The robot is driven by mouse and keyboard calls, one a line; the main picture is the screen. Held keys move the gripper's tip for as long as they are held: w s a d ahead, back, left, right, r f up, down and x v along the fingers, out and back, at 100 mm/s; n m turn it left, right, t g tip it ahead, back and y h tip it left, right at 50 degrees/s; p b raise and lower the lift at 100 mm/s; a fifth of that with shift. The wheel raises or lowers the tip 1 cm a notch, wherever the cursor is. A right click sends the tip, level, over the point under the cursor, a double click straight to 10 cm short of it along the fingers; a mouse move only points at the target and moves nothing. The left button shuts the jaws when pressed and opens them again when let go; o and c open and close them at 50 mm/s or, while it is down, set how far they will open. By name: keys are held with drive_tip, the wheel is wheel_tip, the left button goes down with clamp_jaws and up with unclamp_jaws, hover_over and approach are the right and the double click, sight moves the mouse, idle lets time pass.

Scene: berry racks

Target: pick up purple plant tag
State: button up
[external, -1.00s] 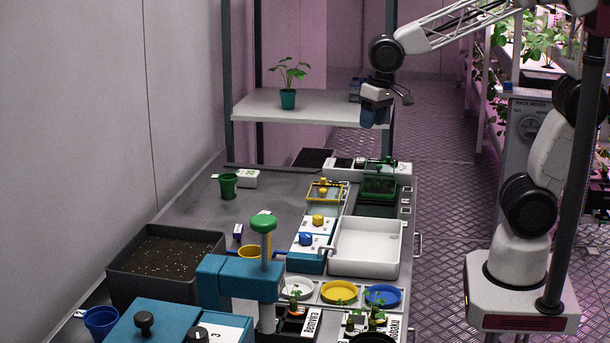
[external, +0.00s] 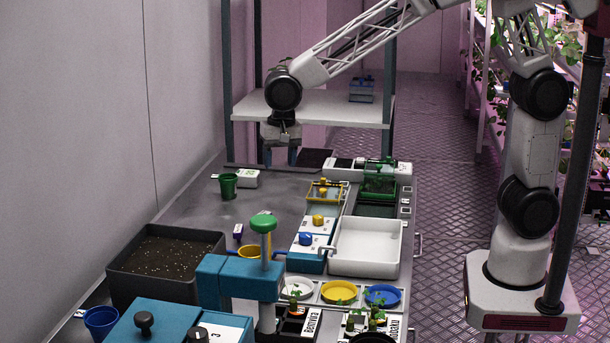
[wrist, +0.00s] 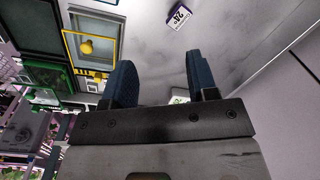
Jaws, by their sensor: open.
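The purple plant tag (external: 238,231) is a small purple block with a white face. It stands on the grey bench behind the yellow pot, left of the blue-and-white boxes. In the wrist view a purple-edged tag with a white printed face (wrist: 180,15) lies at the top, beyond my fingertips and somewhat right of centre. My gripper (external: 280,157) is open and empty, pointing down above the far end of the bench, well apart from the tag. In the wrist view its two blue fingers (wrist: 160,75) are spread apart with nothing held between them.
A green pot (external: 228,186) with a white block beside it stands far left. A yellow frame (external: 327,193), green rack (external: 380,182) and white basin (external: 365,246) line the right. The teal press with green knob (external: 263,222) rises in front of the tag. Bare bench lies between.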

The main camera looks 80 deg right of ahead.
sight(238, 228)
drive_tip(key=w+a+f+m, duration=0.1)
drive_tip(key=w+a+f, duration=0.2)
drive_tip(key=w+a+f+m, duration=0.1)
drive_tip(key=w+a+f, duration=0.2)
drive_tip(key=w+a+f+m, duration=0.1)
drive_tip(key=w+a+f, duration=0.2)
drive_tip(key=shift+a+f+m+g, duration=0.1)
drive_tip(key=shift+a+m+g, duration=0.05)
drive_tip(key=shift+m+g, duration=0.15)
drive_tip(key=shift+f, duration=1.3)
drive_tip(key=shift+f, duration=2.6)
clamp_jaws()
drive_tip(key=shift+r, duration=0.1)
